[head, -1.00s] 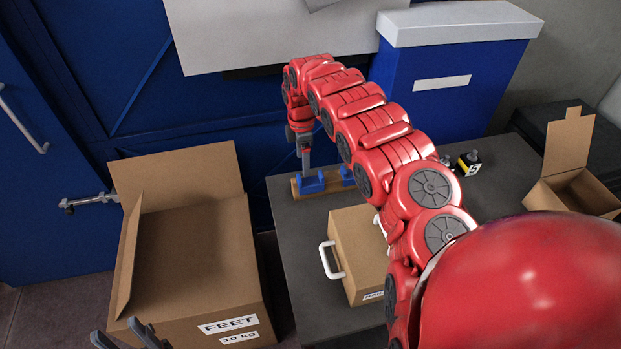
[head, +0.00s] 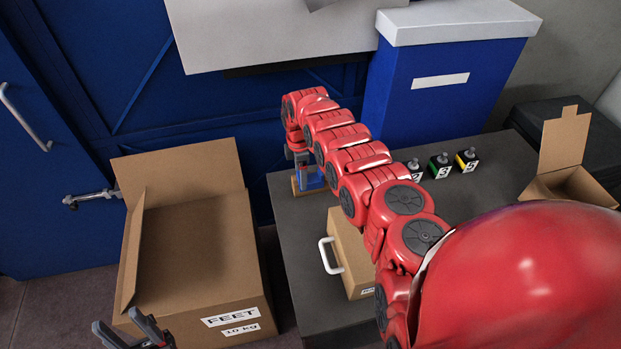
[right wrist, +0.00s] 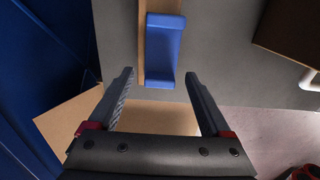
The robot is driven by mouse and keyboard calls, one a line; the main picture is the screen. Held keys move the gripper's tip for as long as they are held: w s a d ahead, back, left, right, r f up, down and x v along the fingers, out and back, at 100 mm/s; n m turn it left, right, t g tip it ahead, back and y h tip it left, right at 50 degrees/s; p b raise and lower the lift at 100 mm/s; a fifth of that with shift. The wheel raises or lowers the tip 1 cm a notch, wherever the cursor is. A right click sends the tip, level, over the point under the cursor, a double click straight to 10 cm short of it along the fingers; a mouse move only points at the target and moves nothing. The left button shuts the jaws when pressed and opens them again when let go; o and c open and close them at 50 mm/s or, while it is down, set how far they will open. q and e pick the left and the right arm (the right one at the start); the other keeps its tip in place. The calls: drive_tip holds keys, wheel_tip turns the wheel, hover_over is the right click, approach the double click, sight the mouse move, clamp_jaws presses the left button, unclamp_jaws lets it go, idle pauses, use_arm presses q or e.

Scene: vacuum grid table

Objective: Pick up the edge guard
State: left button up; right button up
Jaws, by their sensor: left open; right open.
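A blue piece, apparently the edge guard (right wrist: 164,48), sits on a strip of wood (right wrist: 141,50) in the right wrist view. It also shows in the head view (head: 314,178), partly hidden by my right arm, at the table's far left corner. My right gripper (right wrist: 162,82) is open and empty. The blue piece lies just beyond its fingertips, roughly centred between them; I cannot tell the exact height gap. My left gripper (head: 133,334) is open and empty at the bottom left of the head view, in front of the FEET box.
The open FEET box (head: 195,255) stands left of the dark table (head: 290,245). A cardboard case with a white handle (head: 350,250) lies on the table. Several small numbered items (head: 440,166) stand farther right, near an open carton (head: 575,180). A blue cabinet (head: 450,85) stands behind.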

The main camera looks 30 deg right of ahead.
clamp_jaws()
drive_tip(key=shift+r, duration=0.1)
idle(0.3)
wheel_tip(320, 180, up, 4)
drive_tip(key=p, duration=0.3)
drive_tip(key=shift+r+p, duration=0.25)
drive_tip(key=shift+p, duration=0.15)
drive_tip(key=s+a+p, duration=1)
drive_tip(key=s+p, duration=0.1)
drive_tip(key=p, duration=0.2)
drive_tip(key=r, duration=0.3)
drive_tip(key=s+r, duration=0.1)
drive_tip(key=shift+a+r, duration=0.35)
drive_tip(key=shift+r, duration=0.05)
